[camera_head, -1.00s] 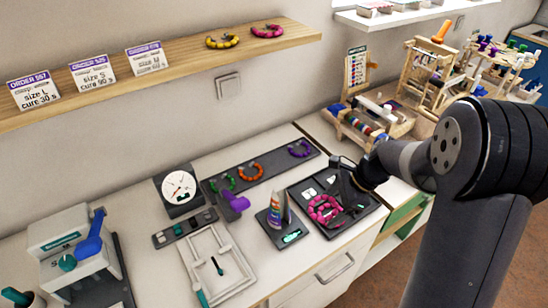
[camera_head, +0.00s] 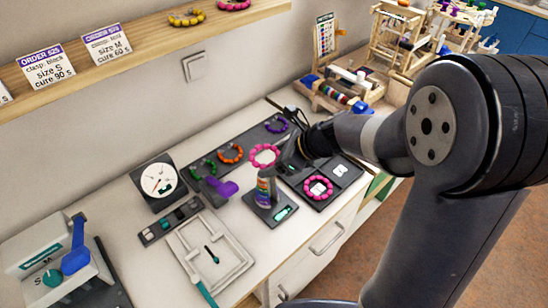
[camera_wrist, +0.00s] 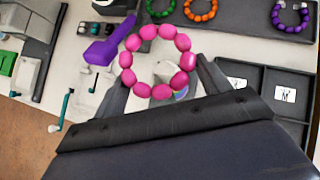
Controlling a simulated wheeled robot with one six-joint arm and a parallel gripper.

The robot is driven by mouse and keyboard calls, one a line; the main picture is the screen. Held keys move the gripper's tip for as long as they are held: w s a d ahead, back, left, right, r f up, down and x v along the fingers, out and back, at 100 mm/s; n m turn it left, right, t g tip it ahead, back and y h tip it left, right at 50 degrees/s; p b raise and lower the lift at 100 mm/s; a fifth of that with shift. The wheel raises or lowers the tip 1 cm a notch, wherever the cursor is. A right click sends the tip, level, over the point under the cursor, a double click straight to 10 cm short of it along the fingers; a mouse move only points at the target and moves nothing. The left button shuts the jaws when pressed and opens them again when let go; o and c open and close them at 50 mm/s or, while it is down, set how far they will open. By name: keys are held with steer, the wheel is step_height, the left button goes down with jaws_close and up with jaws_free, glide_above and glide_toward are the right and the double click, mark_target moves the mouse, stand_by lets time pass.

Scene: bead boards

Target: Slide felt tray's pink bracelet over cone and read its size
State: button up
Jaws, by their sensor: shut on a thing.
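The pink bracelet (camera_head: 254,158) is held in my gripper (camera_head: 284,156), lifted clear of the felt tray (camera_head: 343,186). In the wrist view the bracelet (camera_wrist: 131,77) is a ring of pink beads between my fingers (camera_wrist: 160,84), its hole open. The colour-banded cone (camera_head: 264,191) stands upright on a dark base with a small teal display, whose reading is too small to make out. In the head view the bracelet is just above the cone's top. Part of the cone shows through the ring in the wrist view; exact centring cannot be told.
Another pink bracelet (camera_head: 308,190) lies in the tray, by small white cards. Green, orange (camera_head: 231,152) and purple bracelets lie on a dark strip behind. A purple tool (camera_head: 222,188), a dial gauge (camera_head: 157,182) and a white frame (camera_head: 205,262) stand left of the cone.

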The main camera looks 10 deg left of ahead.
step_height(320, 180, down, 7)
steer(key=b, duration=0.5)
stand_by(0.3)
steer(key=o, duration=1.1)
steer(key=shift+o, duration=0.4)
step_height(320, 180, up, 10)
steer(key=p, duration=0.9)
steer(key=shift+f, duration=0.1)
step_height(320, 180, down, 9)
steer(key=b, duration=0.8)
